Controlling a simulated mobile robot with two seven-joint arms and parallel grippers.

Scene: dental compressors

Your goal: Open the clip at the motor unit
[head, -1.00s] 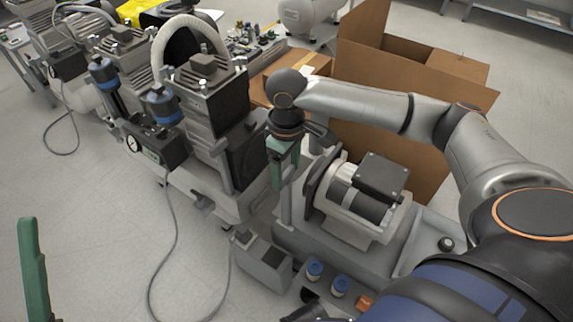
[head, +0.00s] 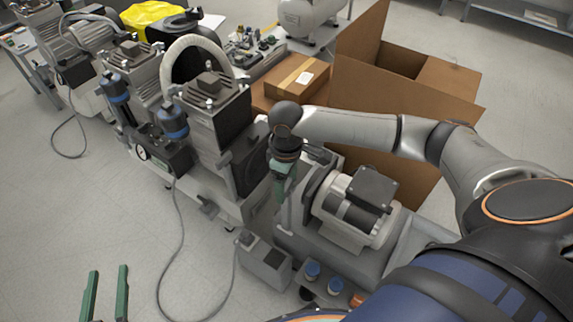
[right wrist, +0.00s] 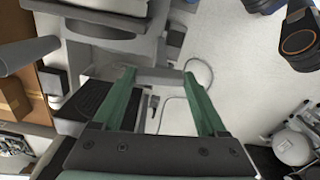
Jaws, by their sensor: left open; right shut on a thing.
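The motor unit (head: 352,208), with a ribbed silver body and a black box on top, stands right of centre in the head view. My right gripper (head: 278,190) is at its left side, pointing down with green fingers. In the right wrist view, the fingers (right wrist: 160,80) are around a grey bar-like part (right wrist: 158,76), seemingly the clip, and shut on it. The clip's hinge and exact position are hard to tell; the gripper hides part of it in the head view. My left gripper (head: 106,295) is open and empty over the floor at lower left.
Compressors with blue-capped cylinders (head: 172,120) stand left of the motor unit. A grey box (head: 265,262) with a cable and blue-capped fittings (head: 312,270) are in front. Cardboard boxes (head: 400,110) stand behind. The floor at left is mostly clear.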

